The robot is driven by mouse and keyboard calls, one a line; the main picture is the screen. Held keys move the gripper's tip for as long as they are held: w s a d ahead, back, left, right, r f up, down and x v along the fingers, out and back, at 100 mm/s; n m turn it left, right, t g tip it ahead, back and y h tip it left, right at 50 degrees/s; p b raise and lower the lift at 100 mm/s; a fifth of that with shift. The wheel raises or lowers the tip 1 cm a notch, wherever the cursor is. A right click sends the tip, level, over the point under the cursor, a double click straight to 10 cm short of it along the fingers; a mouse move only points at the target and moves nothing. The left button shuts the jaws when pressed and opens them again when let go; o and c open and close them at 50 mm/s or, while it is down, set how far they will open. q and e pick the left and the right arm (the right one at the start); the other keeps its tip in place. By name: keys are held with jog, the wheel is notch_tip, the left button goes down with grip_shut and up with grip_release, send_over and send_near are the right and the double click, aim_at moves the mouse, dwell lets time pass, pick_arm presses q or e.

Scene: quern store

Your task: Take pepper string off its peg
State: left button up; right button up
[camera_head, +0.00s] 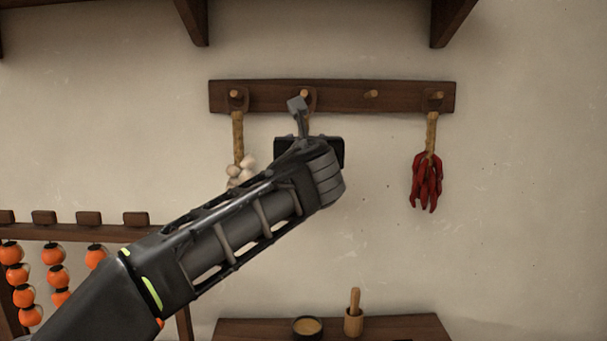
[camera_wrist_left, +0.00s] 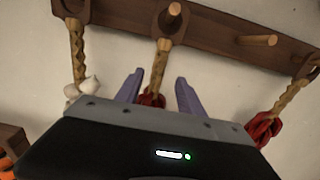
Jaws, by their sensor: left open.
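In the head view, one red pepper string (camera_head: 426,178) hangs from the rightmost peg (camera_head: 437,95) by a braided cord. It also shows at the right of the left wrist view (camera_wrist_left: 265,128). A second braided string (camera_wrist_left: 160,65) with red at its lower end hangs from the second peg (camera_wrist_left: 174,10); my arm hides most of it in the head view. My left gripper (camera_head: 299,108) is raised in front of this second string. In the left wrist view its open fingers (camera_wrist_left: 159,80) stand on either side of the cord. Contact cannot be told.
A garlic string (camera_head: 238,140) hangs from the leftmost peg, close left of my gripper. The third peg (camera_head: 371,94) is bare. Below are a shelf (camera_head: 400,326) with a bowl (camera_head: 307,327) and a mortar with pestle (camera_head: 354,316). A rack with orange strings (camera_head: 55,277) stands lower left.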

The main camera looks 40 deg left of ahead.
pick_arm(q)
jog(key=shift+p+x, duration=0.45)
jog(key=shift+x, duration=0.85)
jog(key=p+x, duration=0.2)
jog(key=x, duration=0.2)
jog(key=shift+a+f, duration=0.15)
jog(key=shift+a, duration=0.15)
jog(key=shift+w+a+f, duration=0.1)
jog(key=shift+w+a, duration=0.15)
jog(key=shift+w, duration=0.05)
jog(key=shift+c, duration=0.4)
grip_shut()
dwell(0.3)
